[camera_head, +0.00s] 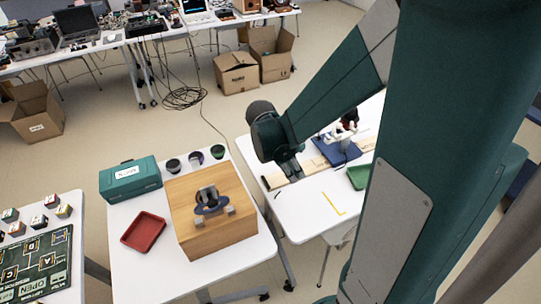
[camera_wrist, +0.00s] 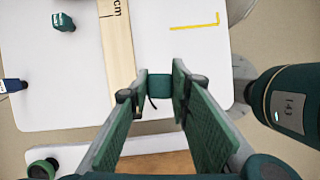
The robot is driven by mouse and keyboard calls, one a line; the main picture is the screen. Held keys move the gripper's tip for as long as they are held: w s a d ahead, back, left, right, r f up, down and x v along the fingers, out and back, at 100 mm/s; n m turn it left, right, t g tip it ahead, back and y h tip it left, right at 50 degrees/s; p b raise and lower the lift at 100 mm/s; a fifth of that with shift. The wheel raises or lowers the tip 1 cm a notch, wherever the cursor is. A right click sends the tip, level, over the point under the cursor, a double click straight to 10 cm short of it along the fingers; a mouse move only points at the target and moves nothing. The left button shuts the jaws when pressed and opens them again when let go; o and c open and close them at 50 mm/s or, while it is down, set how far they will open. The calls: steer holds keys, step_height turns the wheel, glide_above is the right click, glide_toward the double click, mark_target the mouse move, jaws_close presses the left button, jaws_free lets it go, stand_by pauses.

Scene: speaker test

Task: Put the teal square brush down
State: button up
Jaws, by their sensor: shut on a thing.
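My gripper (camera_wrist: 159,92) is shut on a small teal square piece, taken as the teal square brush (camera_wrist: 160,84), between its fingertips in the wrist view. A thin dark strand hangs by it. In the head view my gripper (camera_head: 291,172) is over the left part of the right-hand white table (camera_head: 310,215); the brush cannot be made out there. In the wrist view the brush appears over the white table near the pale wooden ruler (camera_wrist: 117,45); its height above the surface is hard to tell. A yellow corner mark (camera_wrist: 196,27) lies on the table, also visible in the head view (camera_head: 335,208).
A teal piece (camera_wrist: 63,22) and a blue one (camera_wrist: 11,85) stand left of the ruler. The head view shows a blue mat (camera_head: 338,151), green tray (camera_head: 358,178), wooden box (camera_head: 211,220), red tray (camera_head: 144,232) and teal case (camera_head: 130,180). White table around the yellow mark is clear.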

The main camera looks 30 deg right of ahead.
steer(key=w+d+n+p, duration=0.1)
steer(key=w, duration=2.4)
steer(key=shift+w+d+n+t, duration=0.3)
steer(key=shift+d, duration=0.05)
steer(key=shift+f, duration=0.15)
steer(key=shift+f+b, duration=0.6)
steer(key=shift+f, duration=2.45)
steer(key=shift+f+b, duration=0.45)
steer(key=shift+f, duration=1.4)
steer(key=shift+f, duration=0.2)
steer(key=o, duration=0.9)
steer(key=shift+r, duration=0.15)
